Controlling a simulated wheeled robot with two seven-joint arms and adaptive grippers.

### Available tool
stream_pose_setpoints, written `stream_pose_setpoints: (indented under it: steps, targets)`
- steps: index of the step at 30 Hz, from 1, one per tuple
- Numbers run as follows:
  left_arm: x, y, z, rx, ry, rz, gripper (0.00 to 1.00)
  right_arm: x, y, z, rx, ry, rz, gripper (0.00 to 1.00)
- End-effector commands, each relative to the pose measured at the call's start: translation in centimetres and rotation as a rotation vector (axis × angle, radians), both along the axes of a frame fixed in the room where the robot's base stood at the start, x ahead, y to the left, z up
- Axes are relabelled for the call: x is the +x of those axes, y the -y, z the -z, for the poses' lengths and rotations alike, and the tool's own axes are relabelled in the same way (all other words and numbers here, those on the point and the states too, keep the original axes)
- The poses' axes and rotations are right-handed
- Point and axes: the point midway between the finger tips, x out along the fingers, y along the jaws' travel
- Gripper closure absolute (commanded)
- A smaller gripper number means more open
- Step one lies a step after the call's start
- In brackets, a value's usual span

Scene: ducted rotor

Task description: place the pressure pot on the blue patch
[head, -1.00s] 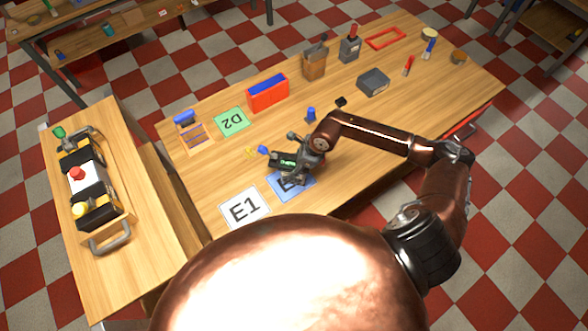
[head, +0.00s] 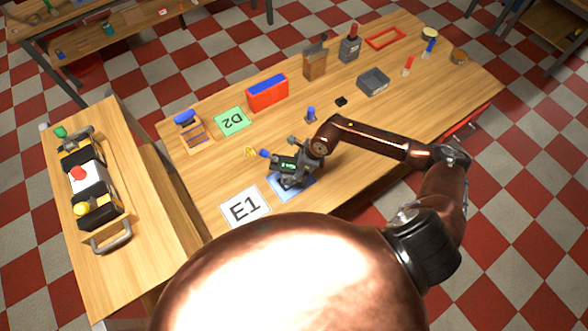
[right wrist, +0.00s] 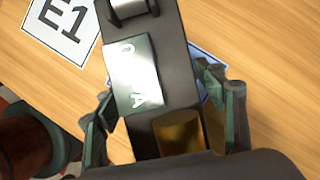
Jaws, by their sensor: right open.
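A dark, long body with a pale metal plate (right wrist: 135,72) and a brass cylinder (right wrist: 180,134) fills the middle of the right wrist view; it appears to be the pressure pot. The blue patch (right wrist: 206,52) shows behind its right side. In the head view the blue patch (head: 301,187) lies at the table's near edge, partly covered by a dark shape and my gripper. My right gripper (right wrist: 161,84) is open, with one finger on each side of the dark body. In the head view my right gripper (head: 286,171) is low over the patch. My left gripper is out of view.
A white E1 card (head: 245,207) lies left of the patch, and a green D2 card (head: 232,121) farther back. A blue-and-yellow piece (head: 262,153) and a small blue piece (head: 311,114) are close to my gripper. A red-and-blue box (head: 267,93) stands behind.

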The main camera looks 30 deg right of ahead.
Motion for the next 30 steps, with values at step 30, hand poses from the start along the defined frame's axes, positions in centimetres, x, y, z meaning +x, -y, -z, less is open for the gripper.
stream_pose_setpoints:
  steps: [30]
  targets:
    - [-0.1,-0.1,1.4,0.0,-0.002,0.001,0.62,-2.7,3.7,-11.3,0.0,0.0,0.0,0.36]
